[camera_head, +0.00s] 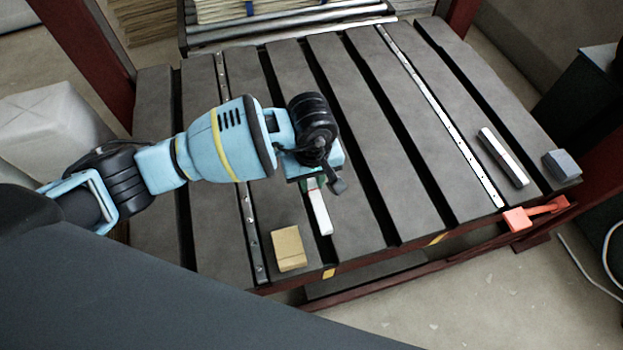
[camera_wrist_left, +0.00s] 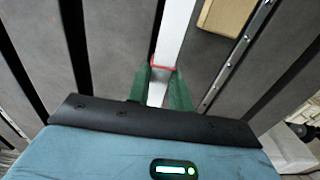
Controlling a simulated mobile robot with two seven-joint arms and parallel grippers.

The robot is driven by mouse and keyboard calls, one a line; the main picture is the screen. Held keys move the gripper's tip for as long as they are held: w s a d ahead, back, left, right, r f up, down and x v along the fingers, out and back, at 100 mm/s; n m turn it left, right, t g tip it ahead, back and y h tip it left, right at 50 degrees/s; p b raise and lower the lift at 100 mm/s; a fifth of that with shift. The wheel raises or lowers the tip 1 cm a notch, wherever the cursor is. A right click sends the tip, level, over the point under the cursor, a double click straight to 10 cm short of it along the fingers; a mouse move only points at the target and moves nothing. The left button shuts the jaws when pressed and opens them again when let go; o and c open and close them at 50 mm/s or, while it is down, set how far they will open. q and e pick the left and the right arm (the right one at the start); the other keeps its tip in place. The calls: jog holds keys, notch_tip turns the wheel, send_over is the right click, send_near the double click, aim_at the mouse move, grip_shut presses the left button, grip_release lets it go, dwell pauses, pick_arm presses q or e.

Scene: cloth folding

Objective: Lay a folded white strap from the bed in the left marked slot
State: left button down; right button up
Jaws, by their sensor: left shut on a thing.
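My left gripper (camera_head: 313,184) is shut on a long white strap (camera_head: 320,212) near its far end. The strap points toward the front edge of the slotted grey bed (camera_head: 225,165). In the left wrist view, the green fingers (camera_wrist_left: 160,88) grip the strap (camera_wrist_left: 177,30) by a red band. A dark slot edge shows along the strap; I cannot tell whether the strap is in the slot or above it. A yellow mark (camera_head: 329,273) is on the front edge near this slot. Another yellow mark (camera_head: 437,239) is farther right. My right gripper is not in view.
A tan block (camera_head: 289,249) sits left of the strap. A white-topped dark bar (camera_head: 503,157), a grey block (camera_head: 562,165) and an orange clamp-like item (camera_head: 535,212) are at the right. The middle slats are clear. Red posts stand at the corners.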

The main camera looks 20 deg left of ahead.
pick_arm(q)
jog(key=shift+f, duration=0.1)
jog(key=shift+f+b, duration=0.45)
jog(key=shift+f, duration=0.2)
notch_tip(320, 180, down, 2)
jog(key=shift+f+b, duration=0.1)
jog(key=shift+b, duration=0.55)
jog(key=shift+f+b, duration=1.15)
jog(key=shift+f, duration=0.7)
jog(key=shift+f, duration=0.1)
jog(key=c, duration=1.2)
grip_release()
